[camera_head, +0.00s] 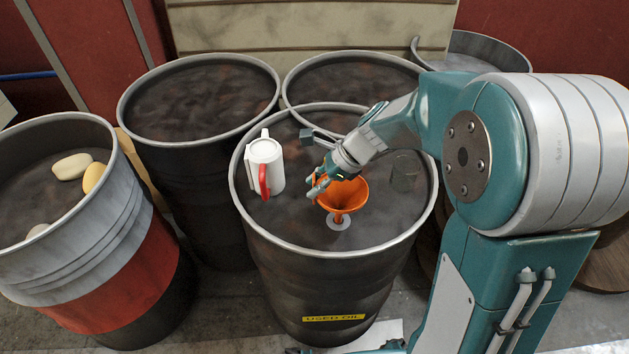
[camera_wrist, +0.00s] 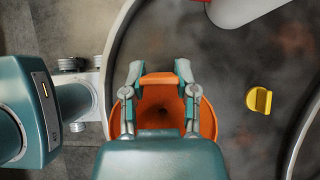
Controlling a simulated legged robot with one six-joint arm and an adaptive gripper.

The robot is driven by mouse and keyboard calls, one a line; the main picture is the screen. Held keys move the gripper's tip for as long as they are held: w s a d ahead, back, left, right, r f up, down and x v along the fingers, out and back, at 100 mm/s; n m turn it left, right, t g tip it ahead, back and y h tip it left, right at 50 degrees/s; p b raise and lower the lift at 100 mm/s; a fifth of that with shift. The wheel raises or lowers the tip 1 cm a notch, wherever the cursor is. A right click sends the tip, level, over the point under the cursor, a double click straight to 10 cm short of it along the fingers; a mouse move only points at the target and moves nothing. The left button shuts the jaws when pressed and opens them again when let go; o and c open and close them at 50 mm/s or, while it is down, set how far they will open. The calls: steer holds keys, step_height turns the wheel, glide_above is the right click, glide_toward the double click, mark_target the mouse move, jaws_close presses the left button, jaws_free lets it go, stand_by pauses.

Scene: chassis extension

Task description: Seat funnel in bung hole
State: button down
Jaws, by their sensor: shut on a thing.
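The orange funnel (camera_head: 352,190) is wide end up over the near part of the "USED OIL" drum top (camera_head: 290,222). My gripper (camera_head: 320,184) is shut on the funnel near its rim. In the wrist view my gripper's fingers (camera_wrist: 158,80) straddle the funnel's rim, and the funnel (camera_wrist: 207,122) opens toward the camera. The funnel's narrow spout points down at a pale ring (camera_head: 339,223) on the drum top, which appears to surround the bung hole. The spout's tip overlaps the ring; I cannot tell whether it is inside the hole. The hole itself is hidden.
A white jug (camera_head: 265,152) with a red handle stands left of the funnel on the drum. A clear cylinder (camera_head: 405,172) is to the right. A yellow piece (camera_wrist: 259,101) lies on the drum in the wrist view. Other drums (camera_head: 200,100) crowd the back and left.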

mark_target(350, 189)
steer(key=shift+f, duration=2.6)
steer(key=shift+c, duration=1.5)
jaws_free()
steer(key=v, duration=1.2)
steer(key=shift+f, duration=0.1)
steer(key=s+d+r+n+t+h, duration=0.2)
steer(key=s+r+n+h, duration=0.1)
steer(key=s+n, duration=0.6)
steer(key=s+d+r+n+t+h, duration=0.2)
steer(key=s+r+n+t+h, duration=0.1)
steer(key=s+n, duration=0.6)
steer(key=shift+s+d+r+h, duration=0.15)
steer(key=shift+s+r+h, duration=0.2)
steer(key=shift+r+h, duration=0.45)
